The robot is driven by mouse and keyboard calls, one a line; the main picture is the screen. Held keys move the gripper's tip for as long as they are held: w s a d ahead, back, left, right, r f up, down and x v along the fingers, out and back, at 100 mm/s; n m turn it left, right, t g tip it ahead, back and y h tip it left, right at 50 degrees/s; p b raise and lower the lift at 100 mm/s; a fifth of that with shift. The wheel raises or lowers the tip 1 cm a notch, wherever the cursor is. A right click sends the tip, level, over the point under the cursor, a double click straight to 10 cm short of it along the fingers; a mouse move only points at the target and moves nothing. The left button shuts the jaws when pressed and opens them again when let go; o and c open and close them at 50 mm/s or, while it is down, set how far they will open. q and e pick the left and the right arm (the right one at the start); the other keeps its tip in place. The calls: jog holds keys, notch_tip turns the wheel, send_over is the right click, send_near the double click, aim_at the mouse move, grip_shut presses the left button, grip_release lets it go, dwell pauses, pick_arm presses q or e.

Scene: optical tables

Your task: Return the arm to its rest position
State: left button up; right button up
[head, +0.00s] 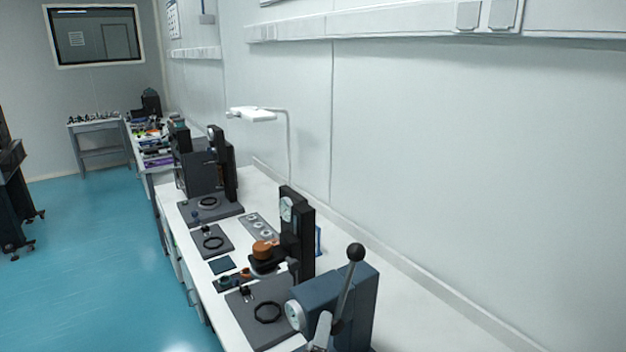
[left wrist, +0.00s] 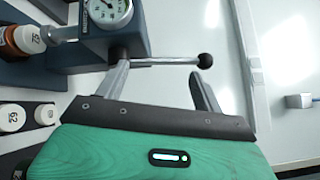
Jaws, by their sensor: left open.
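My left gripper (left wrist: 163,75) is open, with its two fingers spread at the bottom of the left wrist view. A metal lever with a black ball knob (left wrist: 205,61) crosses just beyond the fingertips; I cannot tell whether they touch. The lever belongs to a blue-grey press with a round dial (left wrist: 107,10). In the head view the press (head: 318,290) stands at the near end of the bench, its black knob (head: 356,252) raised. A small grey part of my left gripper (head: 321,330) shows at the bottom edge, in front of the press. My right gripper is out of view.
A long white bench (head: 255,185) runs along the wall, with a black gauge stand (head: 298,230), dark base plates and rings on it.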

pick_arm(q)
jog(key=s+a+f+n+g+y, duration=0.2)
jog(key=a+f+n+g+y, duration=0.15)
jog(key=a+f+n, duration=0.5)
jog(key=s+a+f+n+g, duration=0.55)
jog(key=s+a+f, duration=0.2)
jog(key=s, duration=0.25)
jog(key=s+a+f+n+g, duration=0.5)
jog(key=s+a+f+n, duration=0.25)
jog(key=s, duration=0.25)
notch_tip(320, 180, down, 33)
jog(key=s+g, duration=0.2)
jog(key=s+a+f, duration=0.1)
jog(key=s+f, duration=0.8)
jog(key=s+a+f+g, duration=0.1)
jog(key=s+a+f, duration=0.1)
jog(key=s+f, duration=0.7)
jog(key=shift+a, duration=0.25)
